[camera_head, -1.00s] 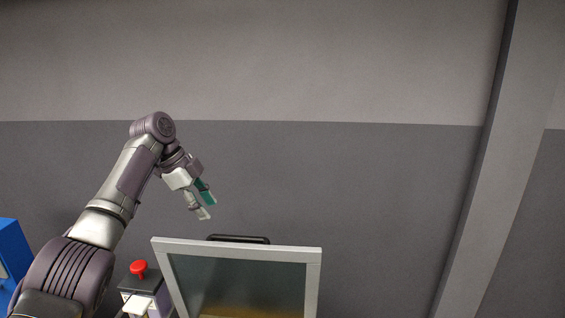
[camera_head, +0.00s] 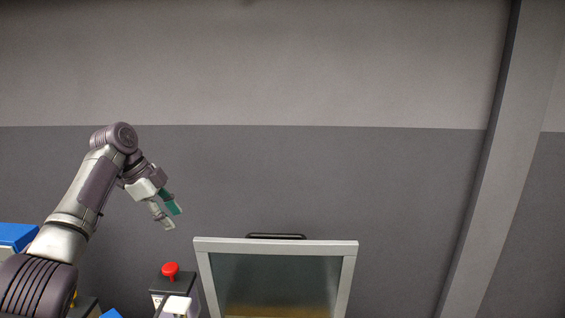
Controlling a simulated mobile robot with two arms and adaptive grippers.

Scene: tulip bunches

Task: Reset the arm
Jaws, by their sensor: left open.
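My left arm comes in from the lower left and bends at a raised elbow. My left gripper (camera_head: 171,218) hangs below that bend, its fingers pointing down and right. It is open, and nothing shows between its fingers. It is in front of the grey wall, up and left of a framed glass panel. My right gripper is out of view. No tulips show in this view.
The glass panel (camera_head: 275,280) has a light metal frame and a black handle (camera_head: 276,236) on top. A red button (camera_head: 170,269) on a box stands left of it. A blue object (camera_head: 17,236) is at the left edge. A pillar (camera_head: 485,190) stands right.

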